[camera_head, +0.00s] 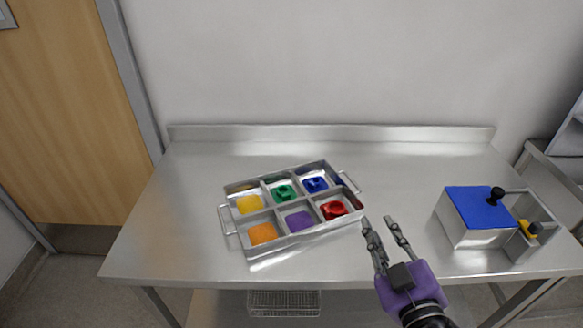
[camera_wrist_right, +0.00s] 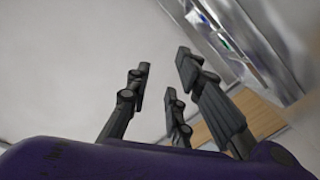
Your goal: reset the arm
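My right gripper (camera_head: 385,228) is above the front part of the steel table, between the tray and the blue-topped box. Its fingers are apart with nothing between them. In the right wrist view the fingers (camera_wrist_right: 165,85) are also spread and empty, facing a pale wall. A metal tray (camera_head: 242,234) with several compartments lies to the left of the gripper, turned at a slight angle. Green (camera_head: 284,191), blue (camera_head: 316,184) and red (camera_head: 335,209) pieces sit in three of its compartments. My left gripper does not show.
The steel table (camera_head: 180,225) has free room at left and along the back. A metal box with a blue top (camera_head: 481,209) and black knob stands at right, with a yellow and black piece (camera_head: 529,229) beside it. A wire basket (camera_head: 284,303) is below the table.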

